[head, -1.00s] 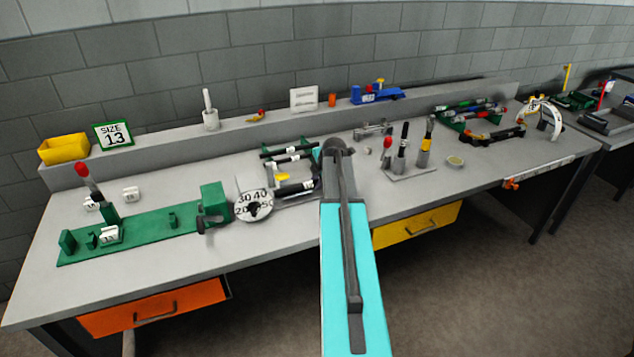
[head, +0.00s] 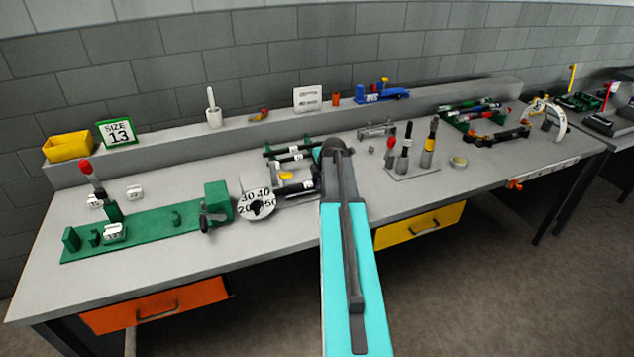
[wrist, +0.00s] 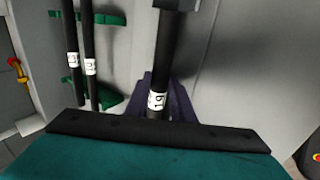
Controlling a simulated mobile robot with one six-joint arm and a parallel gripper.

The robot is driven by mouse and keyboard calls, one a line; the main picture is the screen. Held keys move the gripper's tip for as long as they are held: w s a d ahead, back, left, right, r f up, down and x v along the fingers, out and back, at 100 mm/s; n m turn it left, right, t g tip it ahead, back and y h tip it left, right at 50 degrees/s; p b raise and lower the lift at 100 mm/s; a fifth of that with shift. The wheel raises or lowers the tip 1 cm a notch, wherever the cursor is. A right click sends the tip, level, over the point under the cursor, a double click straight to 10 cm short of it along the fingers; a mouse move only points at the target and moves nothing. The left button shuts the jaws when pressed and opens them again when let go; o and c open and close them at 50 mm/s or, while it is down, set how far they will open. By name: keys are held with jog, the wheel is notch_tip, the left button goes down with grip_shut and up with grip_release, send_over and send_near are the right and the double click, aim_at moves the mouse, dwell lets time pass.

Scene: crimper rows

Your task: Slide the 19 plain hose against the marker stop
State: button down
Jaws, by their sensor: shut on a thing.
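The black hose (wrist: 170,58) with a white "19" label runs up the wrist view from between my jaws. My gripper (wrist: 160,97) is shut on it near the label. The hose's far end is by a small grey part at the top edge; I cannot tell if they touch. In the head view the hose (head: 290,190) sticks out left of my arm towards the round dial (head: 257,204) marked 20 to 50, which seems to be the marker stop. My arm hides the gripper there.
Two more labelled black hoses (wrist: 80,45) lie on a green rack (wrist: 107,100) to the left. A green fixture (head: 150,232) with a clamp stands left of the dial. A stand with upright tools (head: 412,165) is right of my arm.

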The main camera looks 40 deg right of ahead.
jog(key=shift+w+a+f, duration=0.1)
jog(key=shift+w+a, duration=0.1)
jog(key=shift+a, duration=0.3)
jog(key=shift+w+a, duration=0.2)
jog(key=shift+a, duration=0.3)
dwell(0.7)
jog(key=c, duration=1.4)
grip_release()
jog(key=shift+c, duration=0.2)
jog(key=shift+f, duration=0.1)
jog(key=shift+s+a, duration=0.1)
jog(key=shift+s, duration=0.1)
jog(key=d+b+v, duration=0.1)
jog(key=b+v, duration=0.2)
jog(key=v, duration=1.1)
jog(key=shift+d+r, duration=0.3)
